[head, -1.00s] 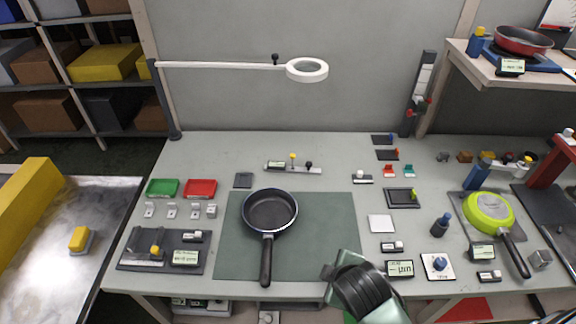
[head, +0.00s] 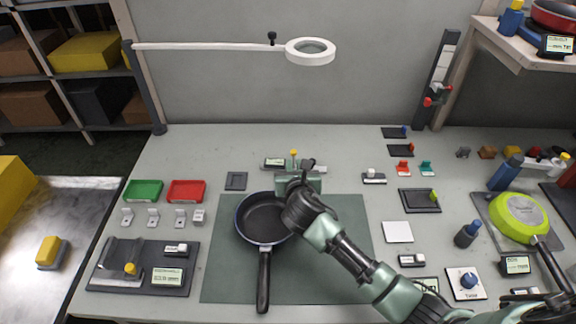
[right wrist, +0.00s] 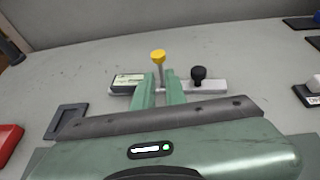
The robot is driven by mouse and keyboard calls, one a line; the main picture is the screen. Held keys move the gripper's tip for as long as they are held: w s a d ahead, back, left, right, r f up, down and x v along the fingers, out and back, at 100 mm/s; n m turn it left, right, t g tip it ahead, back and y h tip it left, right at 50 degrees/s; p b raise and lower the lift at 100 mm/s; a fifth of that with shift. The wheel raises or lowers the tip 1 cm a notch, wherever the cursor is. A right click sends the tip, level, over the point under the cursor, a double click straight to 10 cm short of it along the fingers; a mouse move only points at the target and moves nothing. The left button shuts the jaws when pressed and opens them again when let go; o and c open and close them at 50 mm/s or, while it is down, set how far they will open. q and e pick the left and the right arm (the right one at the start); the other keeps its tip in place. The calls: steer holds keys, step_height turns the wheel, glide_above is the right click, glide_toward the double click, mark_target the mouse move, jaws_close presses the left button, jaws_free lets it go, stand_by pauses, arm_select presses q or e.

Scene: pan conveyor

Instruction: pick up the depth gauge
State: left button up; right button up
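The depth gauge (head: 275,162) lies at the back middle of the table, behind the pan. It has a pale bar with a display, an upright stem with a yellow top, and a black knob. In the right wrist view the gauge (right wrist: 207,87) is just ahead of my right gripper (right wrist: 159,90). The two green fingers stand a narrow gap apart, with the yellow-topped stem showing between them. I see no firm grip. In the head view my right gripper (head: 297,172) hides part of the gauge. My left gripper is out of view.
A dark pan (head: 262,218) sits on the green mat (head: 225,285), partly under my right arm. A ring lamp (head: 310,51) hangs above the back. A grey frame (head: 236,181) and red tray (head: 187,191) are left of the gauge; a small block (head: 373,177) is right.

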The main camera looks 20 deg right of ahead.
steer(key=shift+w+f, duration=0.1)
steer(key=shift+w, duration=0.2)
steer(key=x, duration=0.4)
steer(key=shift+w+d+f, duration=0.1)
steer(key=shift+w+f, duration=0.1)
steer(key=shift+w, duration=0.15)
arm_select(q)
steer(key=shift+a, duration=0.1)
arm_select(e)
jaws_close()
